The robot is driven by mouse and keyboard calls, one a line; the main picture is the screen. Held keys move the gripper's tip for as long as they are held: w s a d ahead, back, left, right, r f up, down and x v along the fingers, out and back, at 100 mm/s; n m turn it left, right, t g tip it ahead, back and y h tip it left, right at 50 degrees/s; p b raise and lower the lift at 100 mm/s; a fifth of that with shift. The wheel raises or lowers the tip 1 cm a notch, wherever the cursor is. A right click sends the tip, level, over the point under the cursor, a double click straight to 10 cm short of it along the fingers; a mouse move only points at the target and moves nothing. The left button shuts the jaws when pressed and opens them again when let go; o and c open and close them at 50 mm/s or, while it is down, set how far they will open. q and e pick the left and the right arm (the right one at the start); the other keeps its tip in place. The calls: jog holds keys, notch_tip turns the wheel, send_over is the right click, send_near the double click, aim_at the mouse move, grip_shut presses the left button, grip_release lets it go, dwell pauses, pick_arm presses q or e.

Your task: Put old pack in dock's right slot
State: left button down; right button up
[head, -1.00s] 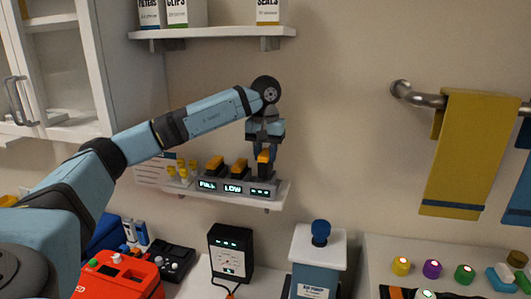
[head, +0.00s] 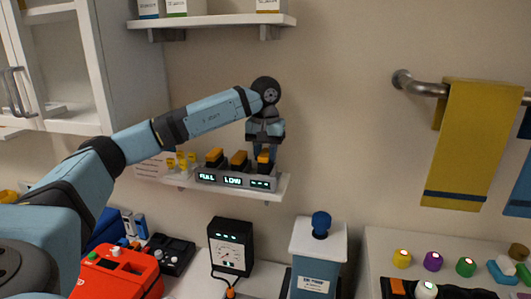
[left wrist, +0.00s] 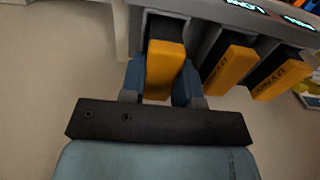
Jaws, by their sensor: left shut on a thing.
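The dock (head: 208,180) is a grey block on a small wall shelf, with lit displays reading FULL and LOW and a third showing small marks. Two orange-topped packs stand in its left slot (head: 214,155) and middle slot (head: 239,158). My left gripper (head: 266,155) is shut on the old pack (head: 263,159), which is upright at the dock's right slot. In the left wrist view the old pack (left wrist: 166,68) sits between the blue fingers, its dark body between the slot's grey walls. Its bottom is hidden. My right gripper is not in view.
Yellow pegs (head: 181,162) stand left of the dock on the white shelf (head: 284,188). An upper shelf (head: 215,23) holds boxes. Below are a black meter (head: 231,247), a blue canister (head: 316,270) and a red device (head: 115,274). A towel rail (head: 425,87) is at right.

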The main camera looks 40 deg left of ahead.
pick_arm(q)
jog(key=shift+f+b, duration=0.3)
jog(key=shift+f, duration=0.3)
jog(key=c, duration=0.8)
grip_release()
jog(key=shift+r, duration=0.2)
notch_tip(320, 180, up, 7)
jog(key=shift+r+b, duration=0.1)
jog(key=shift+b, duration=0.5)
jog(key=shift+s, duration=0.1)
